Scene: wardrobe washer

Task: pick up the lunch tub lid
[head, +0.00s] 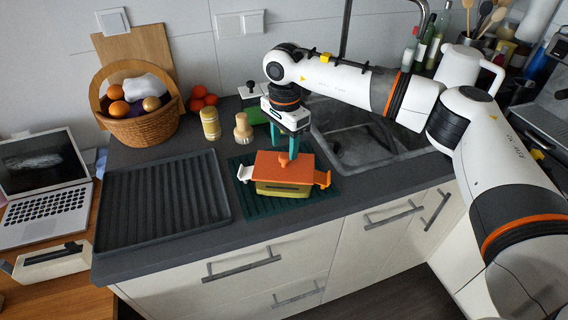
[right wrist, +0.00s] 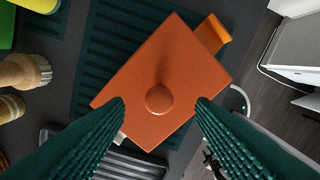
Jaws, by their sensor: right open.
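The lunch tub lid (head: 268,164) is a flat orange rectangle with a round knob in its middle. It lies on the olive-yellow lunch tub (head: 283,189), with a white clip at the left end and an orange clip at the right. My right gripper (head: 287,148) points down above the lid with its teal fingers around the knob's position. In the right wrist view the lid (right wrist: 182,65) fills the middle, and the open fingers (right wrist: 160,108) stand on either side of the knob, apart from it. My left gripper is not in view.
The tub stands on a dark green ribbed mat (head: 250,203). A grey ribbed tray (head: 160,205) lies to the left. Behind are a spice jar (head: 210,124), a wooden-topped item (head: 242,128) and a fruit basket (head: 145,127). The sink (head: 365,140) is at the right.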

